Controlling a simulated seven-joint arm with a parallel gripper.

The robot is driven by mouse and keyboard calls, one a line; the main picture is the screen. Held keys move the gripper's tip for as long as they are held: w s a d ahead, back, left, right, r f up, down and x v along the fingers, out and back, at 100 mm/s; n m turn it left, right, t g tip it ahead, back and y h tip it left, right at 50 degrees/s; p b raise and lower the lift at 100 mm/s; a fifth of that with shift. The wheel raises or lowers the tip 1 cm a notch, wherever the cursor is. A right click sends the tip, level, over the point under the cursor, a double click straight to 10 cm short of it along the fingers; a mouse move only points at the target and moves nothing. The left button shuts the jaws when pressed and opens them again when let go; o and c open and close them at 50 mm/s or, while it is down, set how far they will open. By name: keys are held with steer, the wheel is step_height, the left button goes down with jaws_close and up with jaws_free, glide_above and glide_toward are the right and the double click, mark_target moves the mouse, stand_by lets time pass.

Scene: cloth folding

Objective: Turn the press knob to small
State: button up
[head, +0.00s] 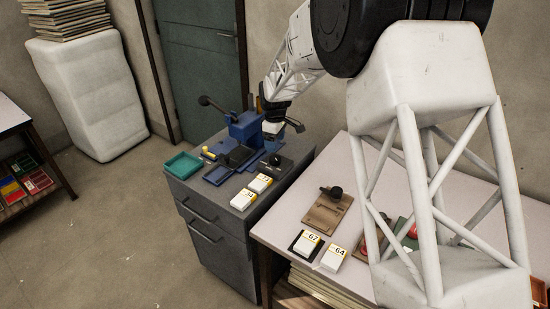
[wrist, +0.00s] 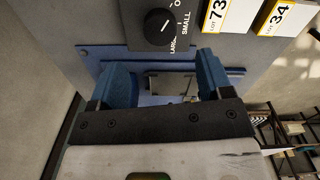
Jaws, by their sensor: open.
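The press knob (wrist: 160,27) is a round black dial on a dark plate at the top of the wrist view. Its white mark slants toward the upper right. The labels LARGE and SMALL are to its right, with another label partly cut off above. I cannot tell for sure which label the mark points to. In the head view the knob (head: 274,159) is a small dark dial beside the blue press (head: 245,128). My gripper (wrist: 164,75) is open and empty, its blue fingers apart and below the knob in the picture, not around it. It also shows above the cabinet (head: 289,127).
White lot cards 73 (wrist: 215,15) and 34 (wrist: 288,17) lie right of the knob plate. A teal tray (head: 183,165) sits at the cabinet's left. A pale table (head: 285,222) with more cards and a brown board (head: 327,212) stands at right.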

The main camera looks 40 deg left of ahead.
mark_target(275, 158)
steer(key=shift+f, duration=0.1)
steer(key=shift+f, duration=3.8)
steer(key=c, duration=0.9)
